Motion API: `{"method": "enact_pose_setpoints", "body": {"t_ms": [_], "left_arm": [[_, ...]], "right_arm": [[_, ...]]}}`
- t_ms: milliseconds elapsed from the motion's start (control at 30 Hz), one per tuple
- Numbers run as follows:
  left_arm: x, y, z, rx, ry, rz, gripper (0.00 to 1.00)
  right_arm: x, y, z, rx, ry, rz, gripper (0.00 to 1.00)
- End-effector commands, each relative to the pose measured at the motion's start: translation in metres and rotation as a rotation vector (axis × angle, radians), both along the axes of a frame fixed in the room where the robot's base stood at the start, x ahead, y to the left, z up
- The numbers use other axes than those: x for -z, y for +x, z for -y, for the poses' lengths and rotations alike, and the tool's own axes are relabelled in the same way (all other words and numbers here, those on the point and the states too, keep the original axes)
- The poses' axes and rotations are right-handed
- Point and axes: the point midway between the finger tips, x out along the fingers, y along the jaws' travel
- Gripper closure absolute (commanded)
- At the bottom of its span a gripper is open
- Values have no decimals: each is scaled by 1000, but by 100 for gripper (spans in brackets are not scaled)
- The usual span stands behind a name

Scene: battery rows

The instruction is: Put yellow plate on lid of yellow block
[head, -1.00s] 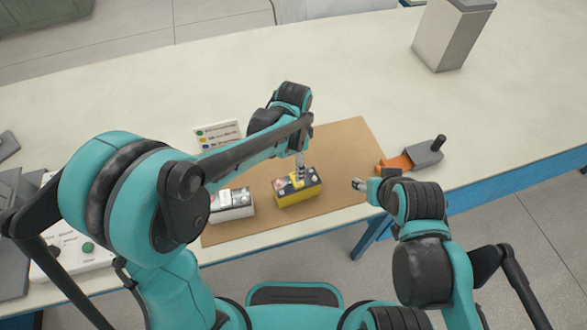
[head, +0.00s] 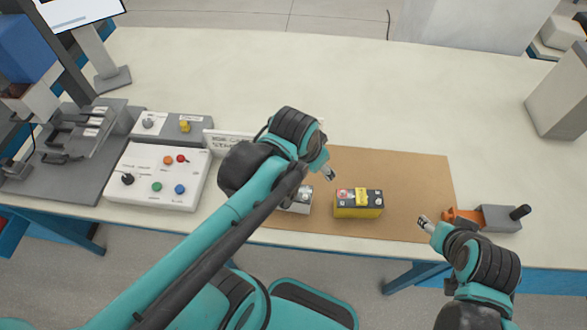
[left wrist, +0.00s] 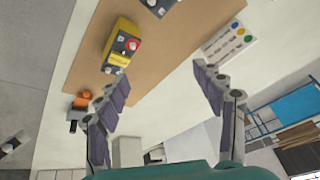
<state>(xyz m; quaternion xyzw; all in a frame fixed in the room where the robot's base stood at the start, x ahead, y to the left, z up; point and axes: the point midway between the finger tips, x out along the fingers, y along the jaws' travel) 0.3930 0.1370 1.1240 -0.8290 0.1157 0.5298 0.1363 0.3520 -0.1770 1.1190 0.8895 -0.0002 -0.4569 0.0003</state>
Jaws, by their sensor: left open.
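The yellow block (head: 358,207) stands upright on the brown mat, with a dark lid. The yellow plate (head: 362,195) lies on that lid, between the terminals. The block also shows at the upper left of the left wrist view (left wrist: 122,42). My left gripper (head: 329,173) is above the mat, up and left of the block and apart from it. In the left wrist view its fingers (left wrist: 160,95) are spread with nothing between them. My right gripper (head: 425,222) is right of the block near the mat's right edge; its jaws are too small to read.
A white block (head: 300,203) stands left of the yellow one, partly behind my left arm. A white button panel (head: 158,176) and a sign (head: 228,143) are further left. An orange and grey tool (head: 490,217) lies at the right. The table behind the mat is clear.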

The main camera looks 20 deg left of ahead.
Motion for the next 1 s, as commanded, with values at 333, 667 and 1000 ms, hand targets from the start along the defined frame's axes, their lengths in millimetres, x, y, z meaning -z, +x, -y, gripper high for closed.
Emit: {"method": "enact_pose_setpoints", "body": {"t_ms": [333, 667, 1000], "left_arm": [[5, -40, -41, -324, -134, 181, 32], [6, -40, -42, -335, -139, 188, 32], [69, -41, -42, -333, -139, 187, 32]], "right_arm": [[0, 0, 0, 0, 0, 0, 48], [1, 0, 0, 0, 0, 0, 48], [63, 0, 0, 0, 0, 0, 48]]}}
